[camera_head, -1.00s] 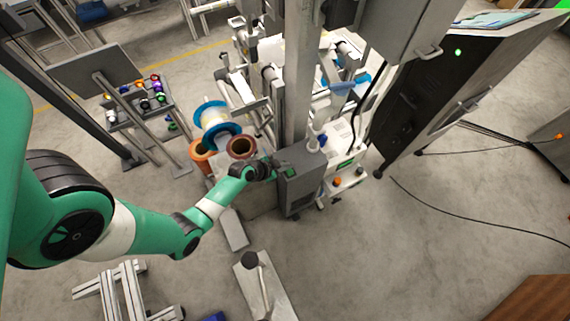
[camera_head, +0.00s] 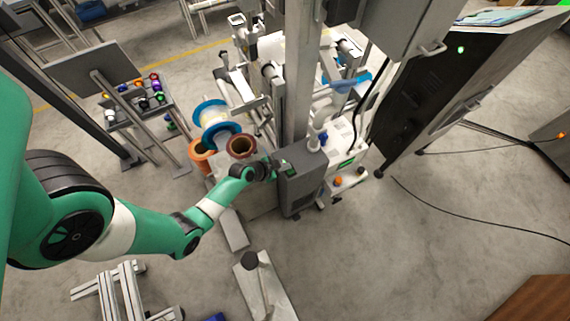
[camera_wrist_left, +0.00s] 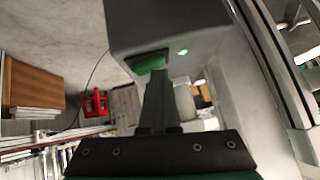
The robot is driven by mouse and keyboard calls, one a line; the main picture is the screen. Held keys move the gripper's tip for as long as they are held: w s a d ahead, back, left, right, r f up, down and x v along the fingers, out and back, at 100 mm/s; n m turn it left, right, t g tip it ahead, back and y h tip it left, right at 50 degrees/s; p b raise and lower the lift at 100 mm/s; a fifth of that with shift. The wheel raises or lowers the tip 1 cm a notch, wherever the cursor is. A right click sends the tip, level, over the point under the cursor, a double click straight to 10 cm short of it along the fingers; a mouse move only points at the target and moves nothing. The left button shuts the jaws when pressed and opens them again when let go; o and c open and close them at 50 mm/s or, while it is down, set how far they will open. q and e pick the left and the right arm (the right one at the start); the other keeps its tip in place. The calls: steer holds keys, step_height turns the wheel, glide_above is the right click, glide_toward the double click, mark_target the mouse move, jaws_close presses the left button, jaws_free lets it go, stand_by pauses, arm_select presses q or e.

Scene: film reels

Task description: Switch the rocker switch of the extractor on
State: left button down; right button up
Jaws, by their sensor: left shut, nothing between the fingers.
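The extractor (camera_head: 301,184) is a dark grey box standing on the floor beside the upright post in the head view. In the left wrist view the grey housing (camera_wrist_left: 165,22) fills the top middle. On it sits a green rocker switch (camera_wrist_left: 148,64) in a dark frame, with a small green light (camera_wrist_left: 183,51) glowing beside it. My left gripper (camera_wrist_left: 157,78) is shut and empty, its fingertips at the rocker and covering part of it. They appear to touch it. In the head view my left gripper (camera_head: 275,169) reaches the extractor's top left edge. My right gripper is out of view.
Orange and blue reels (camera_head: 215,128) stand left of the extractor. A white unit (camera_head: 343,150) with an orange knob is close on its right. A large dark cabinet (camera_head: 425,95) stands further right, with cables on the floor.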

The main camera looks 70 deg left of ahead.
arm_select(q)
steer(key=shift+s+d+f, duration=0.1)
steer(key=shift+d+f, duration=0.05)
steer(key=shift+d, duration=0.6)
steer(key=shift+d+r+p, duration=0.1)
steer(key=shift+r+p, duration=0.4)
steer(key=shift+p, duration=0.2)
steer(key=r+p, duration=0.2)
steer(key=r, duration=0.1)
steer(key=r+p, duration=0.1)
steer(key=p, duration=0.1)
steer(key=shift+s+d+r, duration=0.25)
steer(key=shift+d+r, duration=0.05)
steer(key=shift+d, duration=0.05)
steer(key=p+v, duration=0.2)
steer(key=v, duration=0.6)
steer(key=shift+s+p, duration=0.3)
steer(key=shift+p, duration=0.05)
